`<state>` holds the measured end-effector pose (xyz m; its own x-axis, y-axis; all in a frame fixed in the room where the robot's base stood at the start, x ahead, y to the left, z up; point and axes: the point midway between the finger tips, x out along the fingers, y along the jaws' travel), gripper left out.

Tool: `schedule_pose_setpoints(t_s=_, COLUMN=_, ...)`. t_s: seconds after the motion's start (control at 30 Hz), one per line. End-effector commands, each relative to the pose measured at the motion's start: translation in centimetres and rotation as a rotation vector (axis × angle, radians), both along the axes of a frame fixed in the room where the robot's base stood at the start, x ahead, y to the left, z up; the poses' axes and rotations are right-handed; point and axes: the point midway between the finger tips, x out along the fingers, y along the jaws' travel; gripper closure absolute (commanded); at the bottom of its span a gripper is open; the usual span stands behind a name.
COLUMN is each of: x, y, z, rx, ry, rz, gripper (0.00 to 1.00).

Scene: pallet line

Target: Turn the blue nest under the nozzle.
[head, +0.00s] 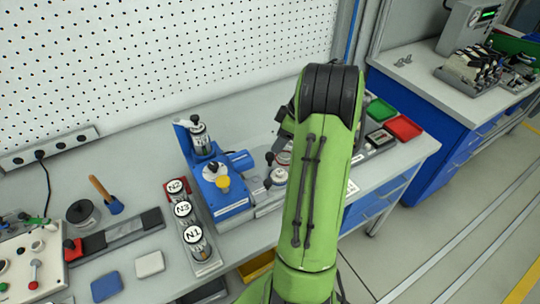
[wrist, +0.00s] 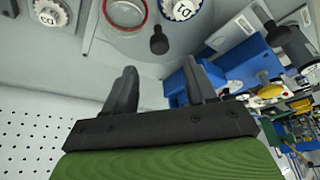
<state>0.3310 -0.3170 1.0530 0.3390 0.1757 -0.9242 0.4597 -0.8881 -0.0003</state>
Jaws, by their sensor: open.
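A blue machine (head: 222,203) stands on the bench, with an upright nozzle unit (head: 200,138) at its back left. A pale round part (head: 213,171) and a yellow knob (head: 222,183) sit on its top. I cannot make out clearly which part is the blue nest. My gripper (wrist: 160,72) is open and empty in the wrist view, its two dark fingers apart. A black-knobbed post (wrist: 158,42) shows just beyond the fingers. The blue machine (wrist: 245,65) lies to their right. In the head view my green arm hides most of the gripper.
A red-rimmed round seat (wrist: 125,12) and a marked white dial (wrist: 180,8) are near the fingers. A rack of labelled canisters (head: 184,210) stands left of the machine. Green (head: 380,110) and red trays (head: 404,128) lie right of my arm. A perforated wall (head: 150,60) is behind.

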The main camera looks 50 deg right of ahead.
Motion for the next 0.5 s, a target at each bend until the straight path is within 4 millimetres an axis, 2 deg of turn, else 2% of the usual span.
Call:
schedule_pose_setpoints(t_s=0.03, x=0.4, y=0.3, z=-1.4, rx=0.003, ry=0.003, rz=0.002, gripper=0.44)
schedule_pose_setpoints(t_s=0.2, x=1.7, y=1.0, z=-4.9, rx=0.002, ry=0.003, rz=0.001, gripper=0.44)
schedule_pose_setpoints(t_s=0.33, x=2.3, y=1.2, z=-6.4, rx=0.001, ry=0.001, rz=-0.001, gripper=0.44)
schedule_pose_setpoints(t_s=0.5, x=2.5, y=1.3, z=-6.9, rx=-0.001, ry=0.001, rz=-0.001, gripper=0.44)
